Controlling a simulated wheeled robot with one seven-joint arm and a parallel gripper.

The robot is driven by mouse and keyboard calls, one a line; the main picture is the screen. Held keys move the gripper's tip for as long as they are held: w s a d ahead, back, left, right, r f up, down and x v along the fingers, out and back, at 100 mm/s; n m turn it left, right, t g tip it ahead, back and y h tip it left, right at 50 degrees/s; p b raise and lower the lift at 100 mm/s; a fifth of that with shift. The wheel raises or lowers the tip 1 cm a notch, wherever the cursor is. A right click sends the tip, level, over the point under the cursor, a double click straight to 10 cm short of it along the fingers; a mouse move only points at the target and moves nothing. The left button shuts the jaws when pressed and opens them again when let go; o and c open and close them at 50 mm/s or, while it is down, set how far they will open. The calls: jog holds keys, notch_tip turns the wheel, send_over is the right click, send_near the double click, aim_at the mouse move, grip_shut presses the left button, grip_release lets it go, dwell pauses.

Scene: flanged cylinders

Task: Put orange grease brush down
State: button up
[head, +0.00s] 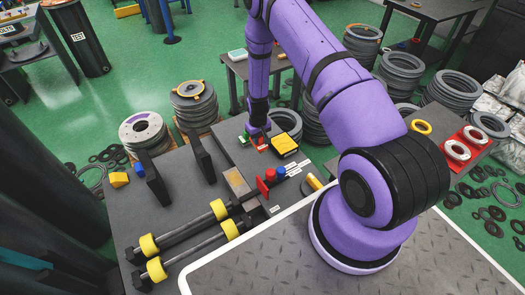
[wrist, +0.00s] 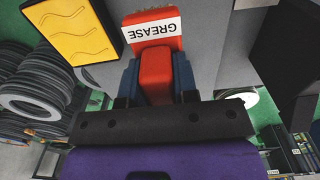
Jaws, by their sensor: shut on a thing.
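My gripper (head: 257,133) points down at the far end of the dark grey table (head: 205,238). In the wrist view its dark blue fingers (wrist: 156,80) are shut on the orange-red grease brush (wrist: 155,62), one on each side. A white label reading GREASE faces the camera. In the head view the brush (head: 260,143) shows as a small orange-red patch below the fingers, at the tabletop. I cannot tell whether it touches the surface. Its bristles are hidden.
A yellow block with wavy lines (head: 284,145) lies close right of the brush; it also shows in the wrist view (wrist: 78,30). Black upright plates (head: 200,158) stand to the left.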

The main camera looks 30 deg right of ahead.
notch_tip(320, 180, down, 4)
jog(key=shift+d+r, duration=0.15)
jog(key=shift+r, duration=0.1)
jog(key=shift+f, duration=2.1)
jog(key=shift+f, duration=0.1)
jog(key=o, duration=1)
jog(key=shift+c, duration=0.2)
